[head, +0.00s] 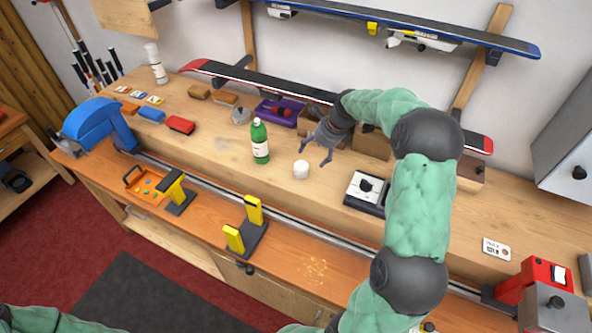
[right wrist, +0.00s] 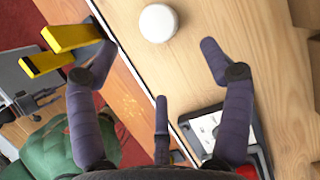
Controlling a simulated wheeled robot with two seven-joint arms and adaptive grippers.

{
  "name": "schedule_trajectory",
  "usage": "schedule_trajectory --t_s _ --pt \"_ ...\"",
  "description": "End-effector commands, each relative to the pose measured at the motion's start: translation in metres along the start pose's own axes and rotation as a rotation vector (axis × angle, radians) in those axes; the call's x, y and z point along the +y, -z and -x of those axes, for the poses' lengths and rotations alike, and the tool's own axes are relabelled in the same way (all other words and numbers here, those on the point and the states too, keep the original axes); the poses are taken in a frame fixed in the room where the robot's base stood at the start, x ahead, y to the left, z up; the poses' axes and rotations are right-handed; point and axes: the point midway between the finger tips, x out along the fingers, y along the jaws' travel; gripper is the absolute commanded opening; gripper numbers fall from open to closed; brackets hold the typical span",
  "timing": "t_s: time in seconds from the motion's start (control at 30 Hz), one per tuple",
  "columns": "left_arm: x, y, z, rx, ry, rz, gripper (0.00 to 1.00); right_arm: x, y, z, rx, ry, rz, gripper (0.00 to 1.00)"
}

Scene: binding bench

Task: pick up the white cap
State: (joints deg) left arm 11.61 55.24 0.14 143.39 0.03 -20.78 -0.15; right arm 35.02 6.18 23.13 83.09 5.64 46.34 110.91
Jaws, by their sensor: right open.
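The white cap (head: 301,169) stands on the wooden bench, just right of the green bottle (head: 260,141) in the head view. My right gripper (head: 316,153) is open and empty, above and beside the cap in that view. In the right wrist view the cap (right wrist: 158,23) lies ahead of my spread purple fingers (right wrist: 157,75), near the top edge, and no finger touches it.
A black and white device (head: 367,191) stands right of the cap. Yellow-topped supports (head: 250,222) stand at the front. A purple tray (head: 277,112) and brown boxes lie behind, below a ski (head: 262,83). Bare bench surrounds the cap.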

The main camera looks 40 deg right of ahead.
Motion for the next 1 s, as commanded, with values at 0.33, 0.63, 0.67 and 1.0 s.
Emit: schedule_trajectory --t_s 0.33,0.63,0.67,1.0 --pt "-0.004 0.0 -0.01 0.0 0.0 0.0 0.4 0.0 0.002 -0.031 0.0 -0.001 -0.001 0.8" --pt "-0.005 0.0 -0.015 0.0 0.0 0.0 0.4 0.0 0.001 -0.062 0.0 0.001 -0.001 0.8" --pt "-0.006 0.0 -0.015 0.0 0.0 0.0 0.4 0.0 0.0 -0.064 -0.001 0.001 0.0 0.8" --pt "-0.009 0.001 -0.026 0.0 0.0 0.0 0.4 0.0 -0.006 -0.105 0.0 0.0 0.0 0.8"
